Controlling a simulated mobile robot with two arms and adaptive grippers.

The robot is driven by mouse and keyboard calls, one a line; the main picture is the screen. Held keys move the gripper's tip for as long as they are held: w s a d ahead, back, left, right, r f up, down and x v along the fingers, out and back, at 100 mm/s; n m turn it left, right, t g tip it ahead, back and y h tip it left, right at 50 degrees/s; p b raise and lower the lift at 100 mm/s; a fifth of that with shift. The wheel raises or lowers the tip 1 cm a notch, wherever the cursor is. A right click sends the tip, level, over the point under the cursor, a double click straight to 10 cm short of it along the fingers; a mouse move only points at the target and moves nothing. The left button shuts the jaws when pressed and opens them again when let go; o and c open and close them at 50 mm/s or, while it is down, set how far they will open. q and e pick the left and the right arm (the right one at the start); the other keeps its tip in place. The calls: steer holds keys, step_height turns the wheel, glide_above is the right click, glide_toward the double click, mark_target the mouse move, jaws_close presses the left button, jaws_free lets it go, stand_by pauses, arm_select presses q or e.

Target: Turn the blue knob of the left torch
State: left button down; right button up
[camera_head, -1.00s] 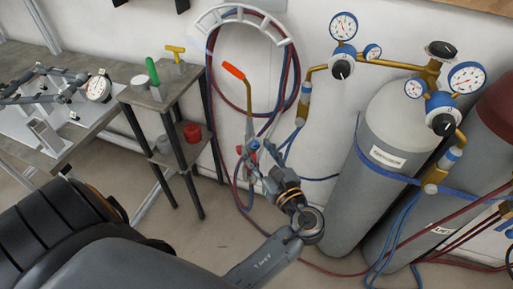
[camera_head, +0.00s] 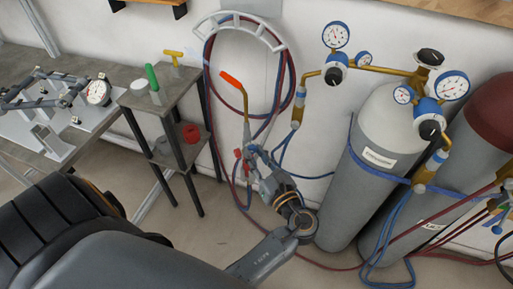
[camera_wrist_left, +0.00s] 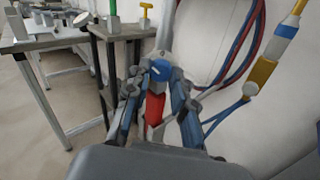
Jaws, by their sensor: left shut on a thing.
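The left torch (camera_head: 245,110) hangs upright against the wall, with an orange tip (camera_head: 232,80) and a brass neck. In the left wrist view its blue knob (camera_wrist_left: 160,70) sits between my fingers, with a red part (camera_wrist_left: 155,109) nearer the camera. My left gripper (camera_head: 251,154) reaches up to the torch's lower body. It also shows in the left wrist view (camera_wrist_left: 156,76), its fingers closed in on both sides of the blue knob. In the head view the fingers hide most of the knob. My right gripper is in neither view.
Grey gas cylinders (camera_head: 365,165) with regulators stand to the right. Red and blue hoses hang from a white holder (camera_head: 245,20) behind the torch and trail across the floor. A small shelf stand (camera_head: 180,92) and a workbench (camera_head: 75,135) are to the left.

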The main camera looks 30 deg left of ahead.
arm_select(q)
steer(key=m+p, duration=0.2)
steer(key=p, duration=0.1)
steer(key=m+p, duration=0.3)
steer(key=p, duration=0.1)
steer(key=m+p, duration=0.3)
steer(key=p, duration=0.1)
steer(key=shift+a+r, duration=0.1)
steer(key=shift+r, duration=0.15)
steer(key=shift+f+m+t+p, duration=0.15)
steer(key=shift+m+t+p, duration=0.15)
steer(key=shift+m+p, duration=0.95)
steer(key=shift+f, duration=0.1)
steer(key=c, duration=1.1)
jaws_free()
step_height(320, 180, up, 10)
